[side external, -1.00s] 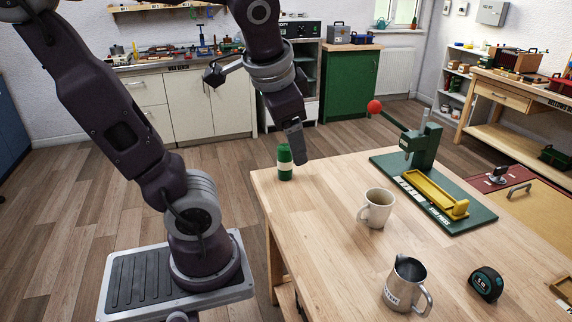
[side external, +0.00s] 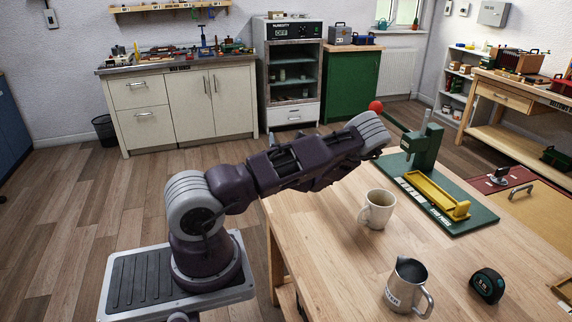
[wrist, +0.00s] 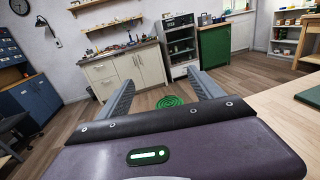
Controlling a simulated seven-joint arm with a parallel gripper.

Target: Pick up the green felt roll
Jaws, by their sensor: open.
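In the wrist view the green felt roll (wrist: 169,101) shows as a round, coiled green end face, between the two grey fingers and nearer the right one. My gripper (wrist: 161,79) is open, with a finger on each side of the roll. I cannot tell whether either finger touches it. The side of the roll is not visible. In the side external view my arm hides both the roll and my gripper.
The wooden table (side external: 335,255) holds a mug (side external: 377,209), a metal pitcher (side external: 406,285), a tape measure (side external: 487,285) and a green press (side external: 424,150) with a red knob. The bare floor lies beyond the table's left edge.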

